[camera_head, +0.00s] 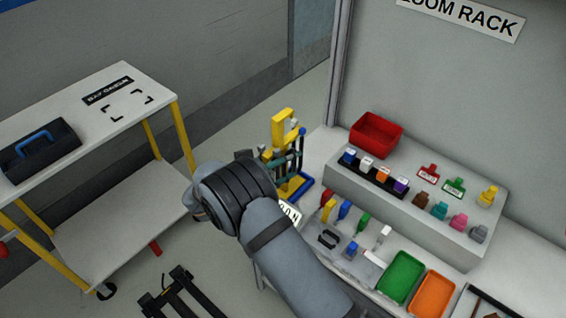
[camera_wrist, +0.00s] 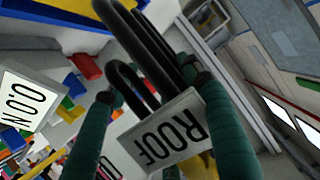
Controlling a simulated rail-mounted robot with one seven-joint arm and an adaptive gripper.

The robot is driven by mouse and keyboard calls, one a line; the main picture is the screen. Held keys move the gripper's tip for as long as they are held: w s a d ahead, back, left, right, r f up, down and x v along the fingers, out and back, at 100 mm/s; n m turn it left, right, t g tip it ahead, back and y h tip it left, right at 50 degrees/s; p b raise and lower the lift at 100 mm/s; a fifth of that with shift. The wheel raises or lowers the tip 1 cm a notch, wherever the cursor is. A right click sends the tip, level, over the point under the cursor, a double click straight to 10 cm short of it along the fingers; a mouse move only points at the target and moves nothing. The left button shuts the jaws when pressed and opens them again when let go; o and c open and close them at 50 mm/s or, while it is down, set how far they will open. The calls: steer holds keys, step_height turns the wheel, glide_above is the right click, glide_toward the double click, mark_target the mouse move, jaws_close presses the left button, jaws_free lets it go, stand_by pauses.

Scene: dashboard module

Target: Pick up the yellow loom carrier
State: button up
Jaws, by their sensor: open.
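The yellow loom carrier (camera_head: 283,122) stands upright at the left end of the bench in the head view. It has a tall yellow frame with a handle opening at the top, a blue and yellow base, and dark and teal loom pieces across its middle. My gripper (camera_head: 246,155) is close to its left side, open, with the fingers mostly hidden behind my wrist. In the wrist view, black looped cables with teal wraps (camera_wrist: 232,135) and a ROOF tag (camera_wrist: 168,132) are very close to the camera. Whether any finger touches the carrier is not visible.
A raised shelf holds a red bin (camera_head: 377,135) and small coloured connectors. Green (camera_head: 401,277) and orange (camera_head: 433,293) trays sit at the bench front, right of several coloured tools. A white cart (camera_head: 120,108) with yellow legs stands left; floor separates it from the bench.

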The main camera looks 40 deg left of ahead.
steer(key=shift+c, duration=1.1)
jaws_close()
